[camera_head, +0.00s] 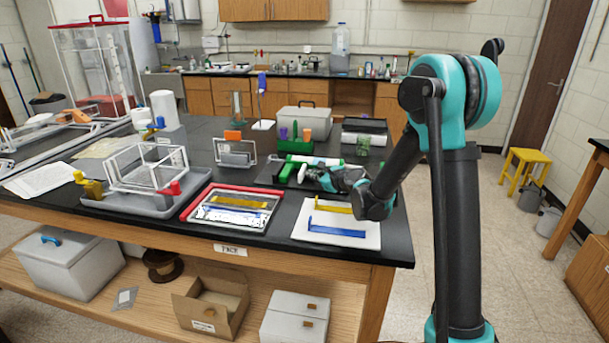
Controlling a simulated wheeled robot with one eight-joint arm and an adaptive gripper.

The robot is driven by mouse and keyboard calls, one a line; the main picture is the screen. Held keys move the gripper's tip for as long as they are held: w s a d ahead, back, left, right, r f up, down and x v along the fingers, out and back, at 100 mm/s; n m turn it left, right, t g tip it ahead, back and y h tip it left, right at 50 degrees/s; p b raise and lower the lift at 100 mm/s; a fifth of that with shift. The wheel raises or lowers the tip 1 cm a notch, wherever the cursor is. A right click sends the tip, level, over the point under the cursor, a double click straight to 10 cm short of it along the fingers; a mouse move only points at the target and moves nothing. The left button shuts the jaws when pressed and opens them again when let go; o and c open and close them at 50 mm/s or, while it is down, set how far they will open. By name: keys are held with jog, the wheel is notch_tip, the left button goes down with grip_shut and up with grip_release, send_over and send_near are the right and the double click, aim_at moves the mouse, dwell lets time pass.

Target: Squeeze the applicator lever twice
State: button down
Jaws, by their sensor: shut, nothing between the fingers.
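What looks like the applicator, a white and green tube with a green part (286,172) at its left end, lies on a dark mat toward the right of the black bench. My gripper (309,173) is low over the bench, just in front of and to the right of that green part. Its fingers are shut with nothing between them. They are small in this view, and I cannot tell whether they touch the applicator. The lever is not clearly distinguishable.
A red-rimmed tray (187,213) and a white sheet with yellow and blue strips (338,231) lie toward the bench's front edge. A wire rack stands in a grey tray (101,203) at left. A grey lidded case (304,118) stands behind the applicator.

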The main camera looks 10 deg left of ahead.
jog(key=shift+a, duration=1.2)
dwell(1.2)
jog(key=shift+d, duration=1.65)
jog(key=shift+d, duration=0.1)
jog(key=shift+s+d, duration=0.1)
jog(key=shift+d, duration=2.3)
jog(key=shift+d, duration=1.75)
